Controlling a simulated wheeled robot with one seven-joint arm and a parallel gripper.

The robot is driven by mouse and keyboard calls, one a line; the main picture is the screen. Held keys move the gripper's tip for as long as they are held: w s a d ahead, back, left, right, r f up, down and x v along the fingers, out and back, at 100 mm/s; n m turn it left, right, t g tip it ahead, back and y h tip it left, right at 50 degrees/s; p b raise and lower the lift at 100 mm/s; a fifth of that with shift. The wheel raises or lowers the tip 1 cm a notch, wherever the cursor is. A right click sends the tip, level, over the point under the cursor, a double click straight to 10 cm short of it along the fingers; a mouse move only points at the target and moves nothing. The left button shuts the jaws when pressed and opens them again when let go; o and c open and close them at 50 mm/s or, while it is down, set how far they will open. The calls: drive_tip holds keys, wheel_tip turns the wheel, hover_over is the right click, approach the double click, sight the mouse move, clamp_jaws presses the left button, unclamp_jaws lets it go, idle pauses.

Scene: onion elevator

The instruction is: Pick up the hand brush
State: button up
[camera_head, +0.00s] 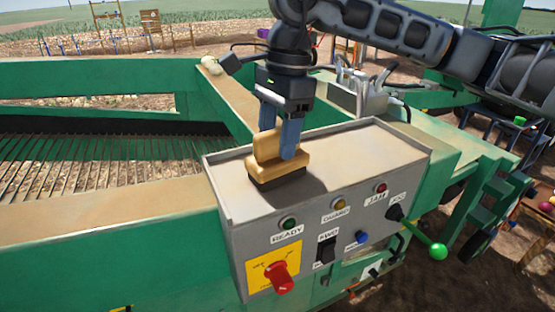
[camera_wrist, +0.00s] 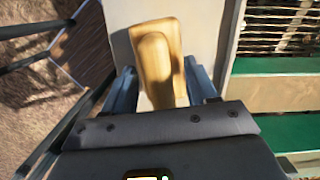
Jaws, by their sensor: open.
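The hand brush (camera_head: 270,163) has a tan wooden body with a raised grip and dark bristles underneath. It stands bristles down on top of the grey control box. My gripper (camera_head: 280,138) points down over it, with its blue fingers around the raised grip. In the wrist view the brush (camera_wrist: 156,60) lies between the two blue fingers of my gripper (camera_wrist: 162,88), with a gap visible beside the grip. The fingers are open. The lower end of the brush is hidden by the gripper body in the wrist view.
The grey control box (camera_head: 225,180) carries labelled lamps, switches and a red knob (camera_head: 280,277) on its front. A lever with a green ball (camera_head: 438,251) sticks out at its right. Green machine beams and a slatted conveyor (camera_head: 80,165) lie to the left. A pale onion (camera_head: 211,65) rests on the beam behind.

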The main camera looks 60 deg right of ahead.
clamp_jaws()
idle(0.5)
